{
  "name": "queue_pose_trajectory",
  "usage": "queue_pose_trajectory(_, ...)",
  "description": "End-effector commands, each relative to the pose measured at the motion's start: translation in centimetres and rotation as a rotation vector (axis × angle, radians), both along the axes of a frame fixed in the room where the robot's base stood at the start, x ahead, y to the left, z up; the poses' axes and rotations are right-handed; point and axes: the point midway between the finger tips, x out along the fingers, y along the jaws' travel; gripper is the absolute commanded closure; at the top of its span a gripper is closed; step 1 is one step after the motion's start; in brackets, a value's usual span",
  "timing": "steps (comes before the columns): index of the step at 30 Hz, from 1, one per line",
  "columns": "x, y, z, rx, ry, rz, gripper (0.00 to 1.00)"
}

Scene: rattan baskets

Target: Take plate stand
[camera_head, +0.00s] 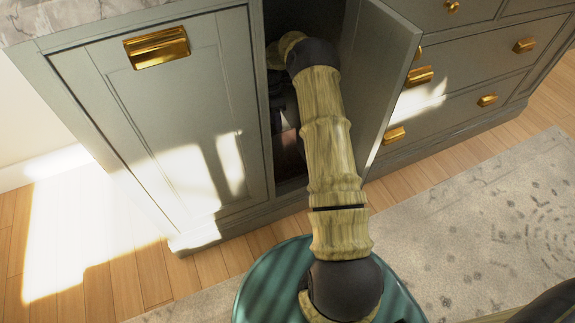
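My arm reaches forward into an open, dark cabinet compartment (288,182) in the middle of the camera_head view. My gripper is inside the compartment, hidden behind my own arm and in shadow, so its fingers cannot be made out. I cannot pick out a plate stand in this view. A small brownish shape (289,142) shows in the dark compartment beside my arm; I cannot tell what it is.
The compartment's open door (385,75) stands out to the right of my arm, close to it. A closed grey-green panel with a brass handle (157,48) is on the left. Drawers (455,95) are on the right. A patterned rug (480,225) lies on the wooden floor.

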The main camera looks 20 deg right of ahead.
Motion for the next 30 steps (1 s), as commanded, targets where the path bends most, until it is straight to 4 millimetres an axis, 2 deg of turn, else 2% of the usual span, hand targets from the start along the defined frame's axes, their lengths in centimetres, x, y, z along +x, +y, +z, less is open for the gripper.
queue_pose_trajectory(1,-0.2,-0.1,-1.0,0.0,0.001,-0.001,0.65)
queue_pose_trajectory(3,-0.3,-0.2,-1.4,0.0,-0.001,-0.002,0.65)
queue_pose_trajectory(16,-0.5,-0.2,-1.8,0.0,0.0,-0.003,0.65)
queue_pose_trajectory(30,-1.7,-0.1,-6.3,-0.001,0.0,0.004,0.65)
